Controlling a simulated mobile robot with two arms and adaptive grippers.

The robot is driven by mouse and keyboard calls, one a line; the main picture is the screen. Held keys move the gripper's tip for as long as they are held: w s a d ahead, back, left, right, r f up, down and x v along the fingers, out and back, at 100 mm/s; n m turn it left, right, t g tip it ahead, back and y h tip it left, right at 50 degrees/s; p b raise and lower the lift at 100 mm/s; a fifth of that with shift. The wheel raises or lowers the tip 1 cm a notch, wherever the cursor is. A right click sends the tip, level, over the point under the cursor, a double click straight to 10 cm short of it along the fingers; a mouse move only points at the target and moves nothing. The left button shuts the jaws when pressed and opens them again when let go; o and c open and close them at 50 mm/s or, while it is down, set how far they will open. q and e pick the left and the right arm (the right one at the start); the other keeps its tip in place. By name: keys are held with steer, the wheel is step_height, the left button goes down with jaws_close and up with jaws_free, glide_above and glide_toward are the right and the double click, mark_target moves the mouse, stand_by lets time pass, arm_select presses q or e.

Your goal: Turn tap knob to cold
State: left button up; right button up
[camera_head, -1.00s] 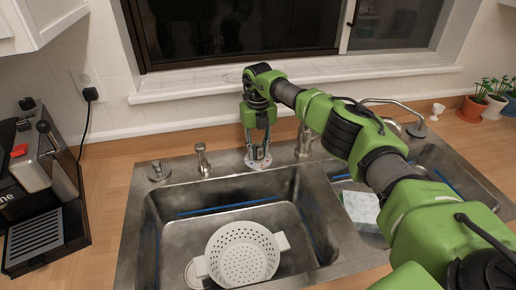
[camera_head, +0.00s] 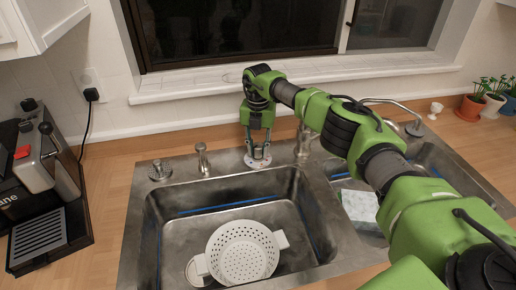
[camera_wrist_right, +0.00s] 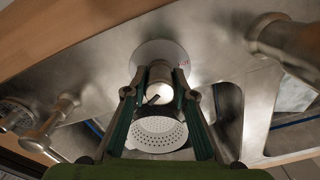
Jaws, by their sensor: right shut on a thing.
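The tap knob (camera_wrist_right: 160,84) is a round metal knob with a dark slot mark, on a round base plate behind the left sink basin. In the head view its base plate (camera_head: 258,163) shows below my fingers, and the knob itself is mostly hidden. My right gripper (camera_head: 258,150) reaches down over it from above. In the right wrist view my gripper's two fingers (camera_wrist_right: 160,95) stand on either side of the knob, shut on it. The tap spout (camera_head: 303,138) stands just to the right of my gripper. My left gripper is not in view.
A white colander (camera_head: 243,253) sits in the left basin. A short metal dispenser (camera_head: 203,160) stands left of the knob. A coffee machine (camera_head: 42,185) is on the left counter, potted plants (camera_head: 472,107) on the right. The window sill (camera_head: 190,88) runs behind my gripper.

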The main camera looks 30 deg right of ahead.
mark_target(258, 145)
steer(key=shift+w+r, duration=0.1)
steer(key=shift+r, duration=0.05)
steer(key=o, duration=1.1)
step_height(258, 145, up, 12)
steer(key=shift+f, duration=0.1)
